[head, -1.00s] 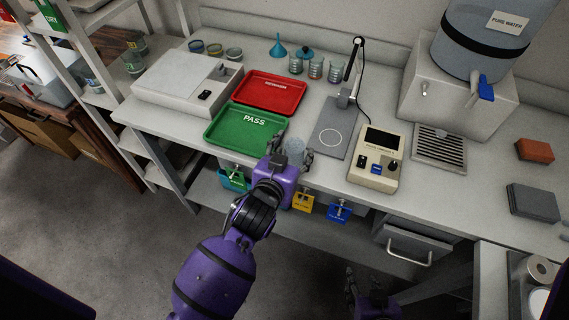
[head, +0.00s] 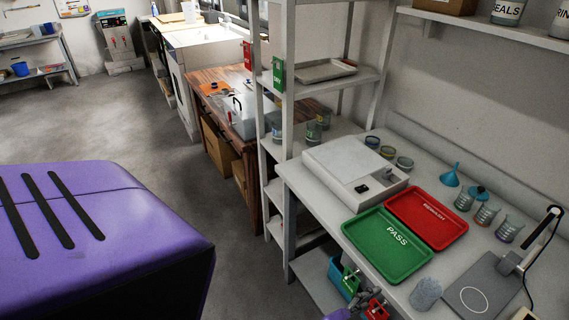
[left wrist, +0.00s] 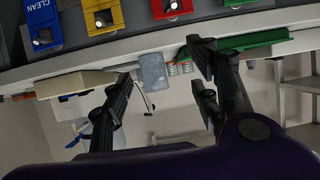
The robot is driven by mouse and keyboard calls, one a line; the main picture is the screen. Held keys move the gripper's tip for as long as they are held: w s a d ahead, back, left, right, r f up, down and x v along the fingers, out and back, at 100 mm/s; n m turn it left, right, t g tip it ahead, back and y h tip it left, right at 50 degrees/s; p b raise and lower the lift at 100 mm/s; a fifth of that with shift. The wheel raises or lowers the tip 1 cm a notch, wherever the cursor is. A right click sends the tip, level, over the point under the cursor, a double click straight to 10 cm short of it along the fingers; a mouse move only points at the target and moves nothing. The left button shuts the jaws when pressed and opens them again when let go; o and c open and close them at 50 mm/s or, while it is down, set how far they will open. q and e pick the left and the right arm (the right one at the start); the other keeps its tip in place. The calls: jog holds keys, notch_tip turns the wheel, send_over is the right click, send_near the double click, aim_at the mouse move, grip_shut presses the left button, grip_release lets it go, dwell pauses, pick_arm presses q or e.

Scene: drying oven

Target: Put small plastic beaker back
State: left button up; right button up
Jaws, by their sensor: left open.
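The small plastic beaker (head: 426,292), cloudy grey-blue, stands on the bench near its front edge, between the green PASS tray (head: 387,245) and a grey pad. In the left wrist view, which is upside down, the beaker (left wrist: 153,70) shows between the spread fingers and beyond them, apart from them. My left gripper (left wrist: 160,76) is open and empty. In the head view only a little of it (head: 363,299) shows at the bottom edge, below the bench front. My right gripper is out of view.
A red tray (head: 427,217) and a white flat device (head: 355,172) lie behind the PASS tray. Several graduated beakers (head: 487,214) and a blue funnel (head: 450,174) stand at the back. A shelf rack (head: 292,145) with more beakers stands left.

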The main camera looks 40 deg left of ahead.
pick_arm(q)
jog(key=s+a+f+n+g+y, duration=0.1)
jog(key=s+a+f+g, duration=0.1)
jog(key=s+a+f, duration=0.5)
jog(key=s+a+f+n+g+y, duration=0.1)
jog(key=s+a+f+g+y, duration=0.1)
jog(key=s+a+f, duration=0.5)
jog(key=s+f, duration=0.3)
jog(key=f, duration=0.3)
jog(key=shift+s+n, duration=0.15)
jog(key=shift+n, duration=0.25)
jog(key=shift+r, duration=0.1)
jog(key=shift+w+r, duration=0.25)
